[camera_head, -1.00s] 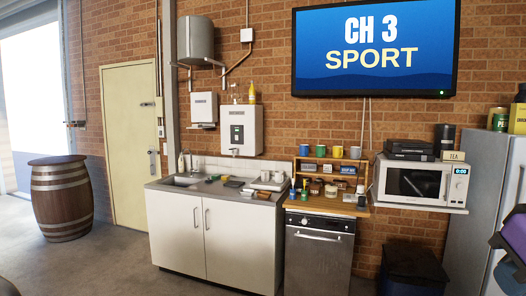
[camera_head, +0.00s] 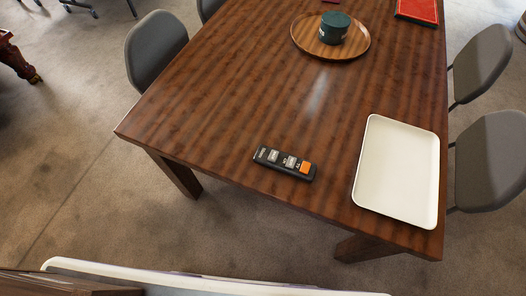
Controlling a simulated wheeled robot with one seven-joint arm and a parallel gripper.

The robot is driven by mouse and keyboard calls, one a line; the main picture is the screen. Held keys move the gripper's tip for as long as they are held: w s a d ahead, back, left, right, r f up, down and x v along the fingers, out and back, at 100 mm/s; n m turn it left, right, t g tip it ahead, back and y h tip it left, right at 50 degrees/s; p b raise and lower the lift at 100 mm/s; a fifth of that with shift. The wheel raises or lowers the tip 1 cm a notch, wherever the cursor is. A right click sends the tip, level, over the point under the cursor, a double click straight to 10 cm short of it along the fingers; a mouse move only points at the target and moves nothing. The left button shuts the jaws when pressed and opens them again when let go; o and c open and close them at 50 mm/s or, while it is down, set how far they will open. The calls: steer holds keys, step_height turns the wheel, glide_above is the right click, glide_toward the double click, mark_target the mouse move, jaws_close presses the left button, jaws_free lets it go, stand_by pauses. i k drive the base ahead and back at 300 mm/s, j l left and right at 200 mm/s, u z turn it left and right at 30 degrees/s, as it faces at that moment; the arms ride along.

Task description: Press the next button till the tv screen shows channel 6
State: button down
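A black remote (camera_head: 284,163) lies flat on the dark wooden table (camera_head: 230,120), close to its near edge. It has two grey buttons and one orange button at its right end. The labels are too small to read, so I cannot tell which is the next button. The tv is not in the current view; a second ago its screen showed CH 3 SPORT. My gripper is not in view.
A white tray (camera_head: 398,172) lies right of the remote. Further back are a round wooden tray (camera_head: 304,46) with a dark green tin (camera_head: 335,27) and a red item (camera_head: 417,10). Grey chairs (camera_head: 156,45) flank the table. The tabletop around the remote is clear.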

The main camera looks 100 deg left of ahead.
mark_target(290, 163)
steer(key=k+u, duration=0.15)
steer(key=u, duration=2.25)
